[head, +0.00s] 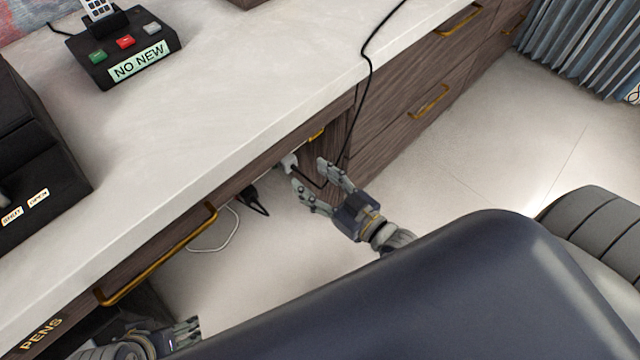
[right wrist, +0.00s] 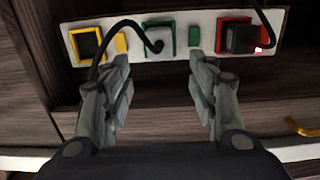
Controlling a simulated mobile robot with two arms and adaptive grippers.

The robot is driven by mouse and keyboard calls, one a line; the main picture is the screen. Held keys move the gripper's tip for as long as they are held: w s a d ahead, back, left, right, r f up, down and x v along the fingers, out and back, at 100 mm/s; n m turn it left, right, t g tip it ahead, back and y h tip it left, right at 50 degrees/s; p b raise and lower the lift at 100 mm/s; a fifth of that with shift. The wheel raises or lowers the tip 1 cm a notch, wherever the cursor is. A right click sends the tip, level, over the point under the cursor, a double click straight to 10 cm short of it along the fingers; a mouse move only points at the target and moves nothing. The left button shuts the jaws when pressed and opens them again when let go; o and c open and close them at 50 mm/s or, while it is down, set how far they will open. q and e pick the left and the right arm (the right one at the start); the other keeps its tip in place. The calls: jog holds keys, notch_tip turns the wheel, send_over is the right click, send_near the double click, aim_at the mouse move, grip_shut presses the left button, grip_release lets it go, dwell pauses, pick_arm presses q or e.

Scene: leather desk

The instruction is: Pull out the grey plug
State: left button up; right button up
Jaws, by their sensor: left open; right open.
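The grey plug (right wrist: 158,38) sits in the green-framed socket at the middle of a pale power strip (right wrist: 190,18) in the right wrist view. A black cable arcs from it to the left and passes by the left finger. My right gripper (right wrist: 158,66) is open, its two fingers just below the plug on either side, and nothing is clasped. In the head view my right gripper (head: 310,174) is under the desk edge, beside the drawers. My left gripper (head: 187,332) is open at the bottom left, low beside the desk, partly cut off by my body.
A black plug (right wrist: 240,40) with its own cable is in the red-framed socket on the right. A yellow-framed socket (right wrist: 88,45) is on the left. The desktop (head: 230,110) edge overhangs my right gripper. Brass-handled drawers (head: 430,100) stand to the right. The floor in front is clear.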

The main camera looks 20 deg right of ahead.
aim_at(292, 162)
pick_arm(q)
jog(key=shift+f+b, duration=0.7)
pick_arm(e)
jog(key=x, duration=0.8)
jog(key=shift+w+a, duration=0.15)
jog(key=shift+w, duration=0.1)
grip_shut()
jog(key=shift+s, duration=0.1)
jog(key=shift+p+v, duration=0.65)
jog(key=shift+v, duration=0.85)
jog(key=shift+p+v, duration=0.3)
jog(key=shift+v, duration=0.7)
pick_arm(q)
jog(key=shift+w, duration=0.3)
pick_arm(e)
jog(key=shift+f, duration=0.2)
